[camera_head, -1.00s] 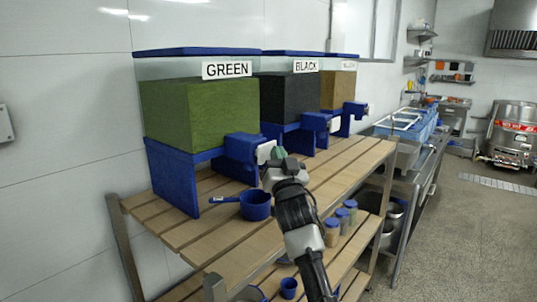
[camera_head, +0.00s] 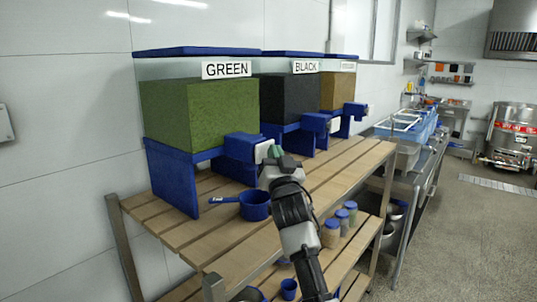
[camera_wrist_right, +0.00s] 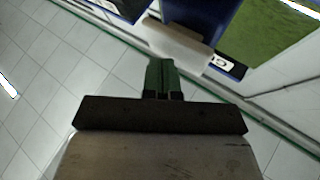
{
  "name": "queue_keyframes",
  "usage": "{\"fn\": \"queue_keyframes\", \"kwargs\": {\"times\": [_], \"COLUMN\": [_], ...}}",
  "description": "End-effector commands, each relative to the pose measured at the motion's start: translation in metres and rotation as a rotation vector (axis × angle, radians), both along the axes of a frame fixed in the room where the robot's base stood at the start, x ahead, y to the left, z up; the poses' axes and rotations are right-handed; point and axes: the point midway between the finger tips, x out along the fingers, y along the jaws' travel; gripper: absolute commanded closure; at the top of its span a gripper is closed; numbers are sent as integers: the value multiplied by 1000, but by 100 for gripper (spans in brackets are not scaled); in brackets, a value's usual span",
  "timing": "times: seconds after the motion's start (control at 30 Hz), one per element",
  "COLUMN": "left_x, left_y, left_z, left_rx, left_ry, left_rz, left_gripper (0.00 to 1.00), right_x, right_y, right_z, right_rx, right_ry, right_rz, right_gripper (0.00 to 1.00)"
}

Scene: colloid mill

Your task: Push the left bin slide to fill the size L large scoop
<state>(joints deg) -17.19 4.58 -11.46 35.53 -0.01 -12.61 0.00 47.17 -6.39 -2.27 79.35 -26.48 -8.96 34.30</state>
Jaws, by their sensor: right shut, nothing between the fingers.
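The left bin (camera_head: 200,113), labelled GREEN, holds green material and stands on a blue stand. Its blue dispenser block with a white slide (camera_head: 263,151) sticks out at the front right. The blue scoop (camera_head: 255,205) stands on the wooden slats below the dispenser, its handle pointing left. My right gripper (camera_head: 277,153) is shut and empty, its tip at the white slide. In the right wrist view the shut green fingers (camera_wrist_right: 160,76) are close to the white slide (camera_wrist_right: 180,42); I cannot tell if they touch. My left gripper is not in view.
The BLACK bin (camera_head: 289,97) and a third bin (camera_head: 337,90) stand behind, with their own dispensers. Lidded jars (camera_head: 331,232) and a small blue cup (camera_head: 289,289) are on the lower shelf. The wooden table top (camera_head: 225,235) is clear in front of the scoop.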

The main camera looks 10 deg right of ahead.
Motion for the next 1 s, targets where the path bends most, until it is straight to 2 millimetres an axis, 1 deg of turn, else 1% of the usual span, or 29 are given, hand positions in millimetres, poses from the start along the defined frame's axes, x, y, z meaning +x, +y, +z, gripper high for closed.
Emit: {"fn": "queue_keyframes", "kwargs": {"times": [1.0], "left_x": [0], "left_y": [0], "left_z": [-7], "left_rx": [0], "left_ry": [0], "left_rz": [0], "left_gripper": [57], "right_x": [8], "right_y": [7], "right_z": [1], "right_rx": [-1], "right_ry": [0], "right_rz": [2], "right_gripper": [100]}}
